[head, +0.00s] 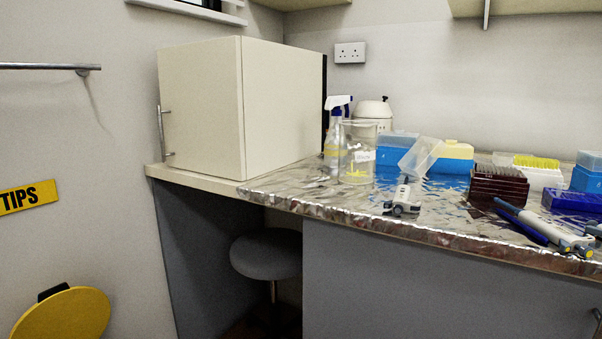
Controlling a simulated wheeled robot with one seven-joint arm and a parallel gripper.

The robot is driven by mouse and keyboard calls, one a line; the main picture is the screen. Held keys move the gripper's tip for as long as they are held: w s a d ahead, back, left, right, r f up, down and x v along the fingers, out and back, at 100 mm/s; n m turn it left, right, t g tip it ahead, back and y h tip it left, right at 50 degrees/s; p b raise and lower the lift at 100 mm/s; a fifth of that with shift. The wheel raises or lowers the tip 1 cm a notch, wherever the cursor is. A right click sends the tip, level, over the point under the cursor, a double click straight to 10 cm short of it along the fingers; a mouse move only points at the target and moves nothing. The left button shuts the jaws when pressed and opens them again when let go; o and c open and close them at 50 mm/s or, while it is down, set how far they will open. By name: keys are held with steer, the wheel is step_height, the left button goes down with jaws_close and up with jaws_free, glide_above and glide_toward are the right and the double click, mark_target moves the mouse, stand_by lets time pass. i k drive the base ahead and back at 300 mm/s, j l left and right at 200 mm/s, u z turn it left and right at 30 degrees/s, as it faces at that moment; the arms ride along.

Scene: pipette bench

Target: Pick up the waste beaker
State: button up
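The waste beaker (350,170) is a clear glass beaker with a white label, standing upright on the foil-covered bench in the head view. A little yellow material, perhaps used tips, lies at its bottom. A spray bottle stands close behind it on the left, partly seen through or beside the glass. My gripper is not in view, so I cannot see where it is relative to the beaker.
A white cabinet (285,105) stands left of the beaker. The spray bottle (334,140), blue boxes (398,147) and a pipette (402,200) are close by. Brown rack (498,186) and more pipettes (545,228) lie right. A stool (268,256) sits under the bench (330,205).

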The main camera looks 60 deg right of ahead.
mark_target(357, 138)
steer(key=z, duration=2.2)
